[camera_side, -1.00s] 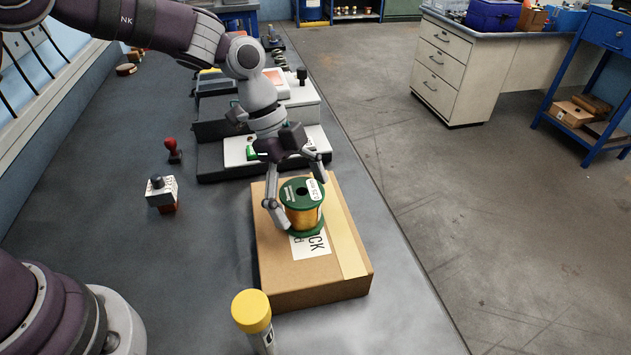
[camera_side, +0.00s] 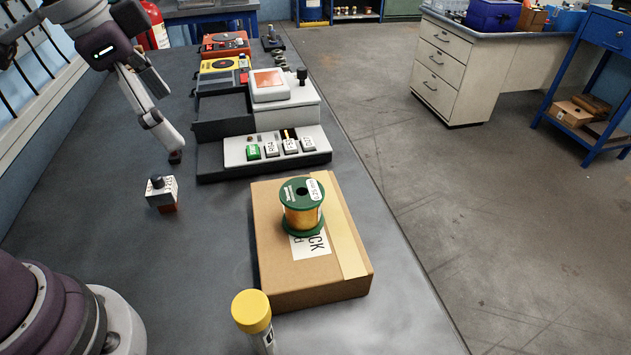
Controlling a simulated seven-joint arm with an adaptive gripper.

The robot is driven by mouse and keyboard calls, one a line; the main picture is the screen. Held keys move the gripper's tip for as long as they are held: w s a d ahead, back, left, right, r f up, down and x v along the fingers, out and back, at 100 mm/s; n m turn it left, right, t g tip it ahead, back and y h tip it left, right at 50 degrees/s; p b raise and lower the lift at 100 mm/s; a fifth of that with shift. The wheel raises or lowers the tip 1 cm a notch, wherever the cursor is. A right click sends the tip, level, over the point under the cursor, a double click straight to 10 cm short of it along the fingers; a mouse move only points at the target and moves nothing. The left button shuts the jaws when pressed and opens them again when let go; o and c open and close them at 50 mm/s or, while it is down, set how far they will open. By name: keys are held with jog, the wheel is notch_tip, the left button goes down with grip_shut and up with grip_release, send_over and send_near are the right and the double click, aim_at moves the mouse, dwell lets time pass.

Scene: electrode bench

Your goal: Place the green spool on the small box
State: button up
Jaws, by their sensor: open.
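The green spool (camera_side: 302,208), wound with copper-coloured wire, stands upright on top of the small cardboard box (camera_side: 308,285), partly over its white label. Nothing holds the spool. My gripper (camera_side: 166,128) is at the upper left, well away from the spool and box. It is open, with its fingers pointing down toward the bench.
A white-and-black block with a knob (camera_side: 162,193) stands left of the box. A yellow-capped bottle (camera_side: 253,315) stands at the box's near end. A panel with several buttons (camera_side: 275,150) lies behind the box. The bench left of the box is mostly clear.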

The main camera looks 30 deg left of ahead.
jog(key=s+a+f+n+t, duration=0.1)
jog(key=s+a+n+t, duration=0.1)
jog(key=s+n, duration=0.3)
jog(key=shift+a+f+n+y, duration=0.3)
jog(key=shift+a+n+y, duration=0.1)
jog(key=shift+a+n, duration=0.45)
